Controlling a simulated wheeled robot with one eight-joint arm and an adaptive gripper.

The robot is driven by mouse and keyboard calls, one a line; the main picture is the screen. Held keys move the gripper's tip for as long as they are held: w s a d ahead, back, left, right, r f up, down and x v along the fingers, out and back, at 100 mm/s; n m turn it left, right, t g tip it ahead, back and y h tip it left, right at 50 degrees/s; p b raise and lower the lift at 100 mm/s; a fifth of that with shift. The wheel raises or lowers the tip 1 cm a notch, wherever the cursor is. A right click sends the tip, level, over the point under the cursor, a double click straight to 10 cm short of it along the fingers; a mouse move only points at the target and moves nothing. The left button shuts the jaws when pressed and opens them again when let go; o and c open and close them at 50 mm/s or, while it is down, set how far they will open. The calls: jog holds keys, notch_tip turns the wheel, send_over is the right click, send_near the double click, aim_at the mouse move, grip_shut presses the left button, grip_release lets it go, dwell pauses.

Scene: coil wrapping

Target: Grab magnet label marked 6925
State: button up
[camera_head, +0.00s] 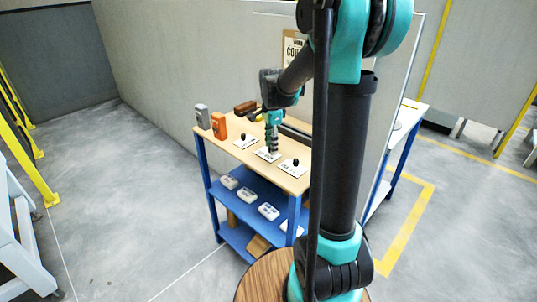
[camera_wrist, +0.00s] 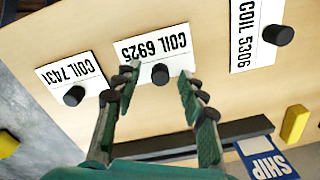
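The white magnet label marked COIL 6925 (camera_wrist: 150,58) lies on the wooden tabletop, between two other labels, and has a black round knob (camera_wrist: 160,74) on it. In the wrist view it appears upside down. My gripper (camera_wrist: 160,84) is open, with one finger on each side of the knob and a gap to it on both sides. In the head view my gripper (camera_head: 272,147) points down over the middle label (camera_head: 266,156), which it partly covers. I cannot tell how high the fingertips are above the label.
Label COIL 7431 (camera_wrist: 72,72) and label COIL 5306 (camera_wrist: 252,35) lie on either side, each with a black knob. A blue SHIP card (camera_wrist: 266,160) and a yellow block (camera_wrist: 294,123) are nearby. An orange device (camera_head: 219,126) and a grey one (camera_head: 202,116) stand at the table's left end.

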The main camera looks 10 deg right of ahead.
grip_shut()
